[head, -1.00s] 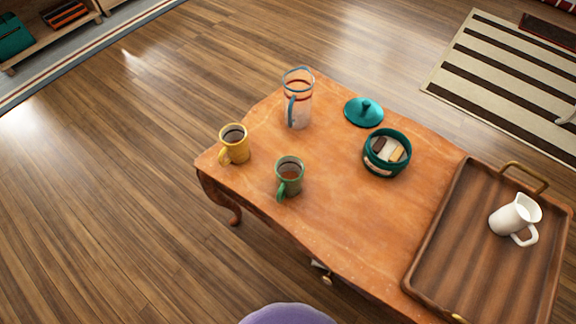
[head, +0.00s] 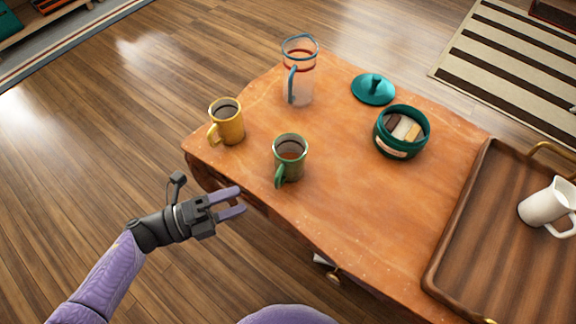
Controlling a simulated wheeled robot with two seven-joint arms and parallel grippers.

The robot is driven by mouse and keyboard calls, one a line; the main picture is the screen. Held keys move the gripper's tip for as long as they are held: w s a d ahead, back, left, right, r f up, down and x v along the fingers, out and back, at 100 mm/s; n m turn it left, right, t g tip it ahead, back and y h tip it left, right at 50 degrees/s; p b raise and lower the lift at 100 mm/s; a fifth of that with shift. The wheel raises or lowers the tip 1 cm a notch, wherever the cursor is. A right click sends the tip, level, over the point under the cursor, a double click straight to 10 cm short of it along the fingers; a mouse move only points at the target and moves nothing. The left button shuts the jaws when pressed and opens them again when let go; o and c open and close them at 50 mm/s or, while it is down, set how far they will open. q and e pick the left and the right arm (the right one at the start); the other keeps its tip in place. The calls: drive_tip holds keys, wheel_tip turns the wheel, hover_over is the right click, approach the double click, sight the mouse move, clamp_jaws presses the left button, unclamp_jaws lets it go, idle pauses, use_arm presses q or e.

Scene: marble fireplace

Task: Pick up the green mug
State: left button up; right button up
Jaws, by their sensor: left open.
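The green mug (head: 291,163) stands upright near the front edge of the wooden table (head: 330,205), with dark liquid inside and its handle toward the front left. My left gripper (head: 242,202) is open and empty, with its purple fingers pointing right. In the picture it is to the lower left of the mug, by the table's front edge, apart from the mug. My right gripper is not in the head view.
A yellow mug (head: 228,126) stands left of the green mug. A clear pitcher (head: 299,75) is behind. A teal tin (head: 401,134), its lid (head: 374,89), and a wooden tray (head: 450,235) with a white jug (head: 547,204) are to the right.

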sight(274, 185)
use_arm(q)
drive_tip(key=b+x, duration=0.1)
drive_tip(key=x, duration=0.3)
drive_tip(key=b+x, duration=0.1)
drive_tip(key=x, duration=0.4)
drive_tip(key=shift+w+d+r, duration=0.15)
drive_tip(key=shift+r, duration=0.1)
clamp_jaws()
